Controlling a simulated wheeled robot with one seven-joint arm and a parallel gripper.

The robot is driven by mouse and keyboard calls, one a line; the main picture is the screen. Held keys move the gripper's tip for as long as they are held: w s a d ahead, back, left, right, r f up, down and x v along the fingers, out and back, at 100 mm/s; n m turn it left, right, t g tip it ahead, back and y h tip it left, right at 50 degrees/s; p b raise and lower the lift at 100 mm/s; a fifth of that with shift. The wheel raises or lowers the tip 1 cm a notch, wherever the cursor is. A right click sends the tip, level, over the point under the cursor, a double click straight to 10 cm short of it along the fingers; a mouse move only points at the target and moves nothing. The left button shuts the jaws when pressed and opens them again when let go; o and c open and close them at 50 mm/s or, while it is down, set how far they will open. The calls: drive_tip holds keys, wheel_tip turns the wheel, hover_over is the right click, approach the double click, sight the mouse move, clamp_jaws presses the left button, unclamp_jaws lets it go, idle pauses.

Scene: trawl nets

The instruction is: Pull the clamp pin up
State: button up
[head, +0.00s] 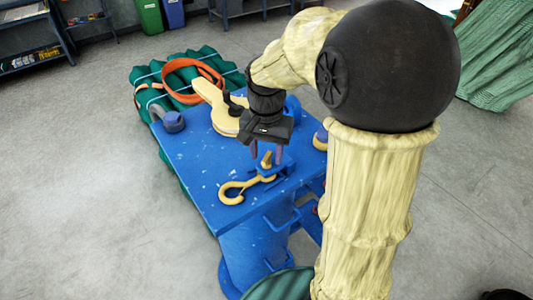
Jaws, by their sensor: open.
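A small yellow pin (267,160), which appears to be the clamp pin, stands up from a blue clamp block (284,163) near the right edge of the blue table (195,165). My gripper (267,154) points down just above it. Its two dark fingers are open, one to each side of the pin's top in this view. I cannot tell whether either finger touches the pin. My arm hides part of the table behind the gripper.
A yellow flat piece (220,112) lies behind the gripper. A shackle with a blue-grey end (173,121) is at the table's left edge. An orange strap (168,65) lies on green netting (142,75) behind. The table's left front surface is clear.

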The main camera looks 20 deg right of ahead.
drive_tip(key=shift+f, duration=0.8)
clamp_jaws()
drive_tip(key=shift+r+p, duration=1.35)
drive_tip(key=shift+r, duration=0.45)
drive_tip(key=shift+w, duration=0.1)
drive_tip(key=shift+c, duration=1.7)
unclamp_jaws()
drive_tip(key=o, duration=0.3)
drive_tip(key=shift+o, duration=0.2)
